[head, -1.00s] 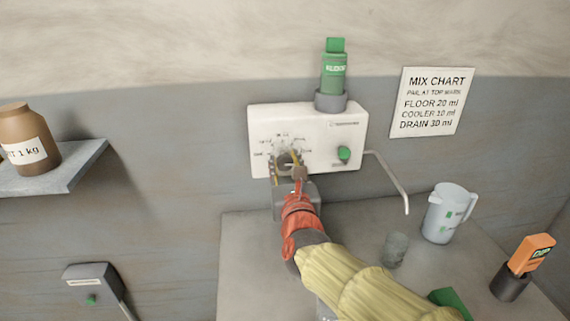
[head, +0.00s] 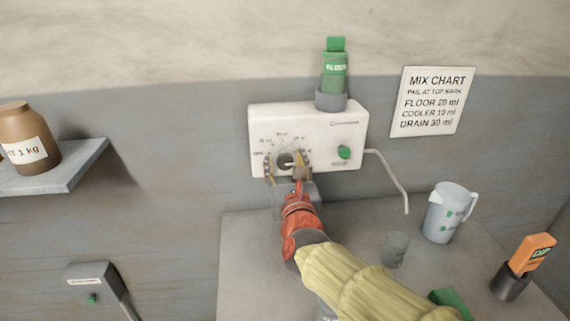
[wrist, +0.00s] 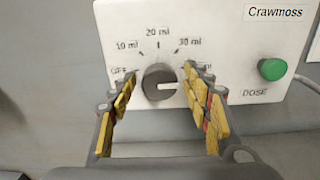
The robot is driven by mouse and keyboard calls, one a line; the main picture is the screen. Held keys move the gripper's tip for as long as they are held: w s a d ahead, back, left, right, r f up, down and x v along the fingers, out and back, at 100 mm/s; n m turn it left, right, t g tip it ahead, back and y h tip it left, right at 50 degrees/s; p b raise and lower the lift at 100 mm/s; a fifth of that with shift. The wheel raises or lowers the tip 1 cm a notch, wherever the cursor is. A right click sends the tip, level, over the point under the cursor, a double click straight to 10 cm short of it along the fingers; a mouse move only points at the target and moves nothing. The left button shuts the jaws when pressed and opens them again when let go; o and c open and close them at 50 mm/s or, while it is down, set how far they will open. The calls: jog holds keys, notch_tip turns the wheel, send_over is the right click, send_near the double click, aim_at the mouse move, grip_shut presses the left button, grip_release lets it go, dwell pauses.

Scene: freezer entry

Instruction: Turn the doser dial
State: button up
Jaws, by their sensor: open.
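The doser (head: 350,120) is a white box on the wall with a green bottle (head: 334,75) on top. Its dark round dial (head: 285,161) sits low on the left of its face. In the wrist view the dial (wrist: 160,85) has a white mark pointing right, past 30 ml, towards a label partly hidden by the right finger. OFF, 10 ml, 20 ml and 30 ml are printed around it. My gripper (wrist: 160,82) is open, with yellow-padded fingers on either side of the dial and visible gaps to it. It also shows in the head view (head: 284,168).
A green DOSE button (wrist: 272,69) is right of the dial. A bent spout (head: 390,175) reaches over the counter (head: 245,250), where a clear cup (head: 396,248), a jug (head: 444,212) and an orange DIP item (head: 530,254) stand. A mix chart (head: 432,102) hangs on the wall.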

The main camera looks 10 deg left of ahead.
jog(key=v, duration=1.2)
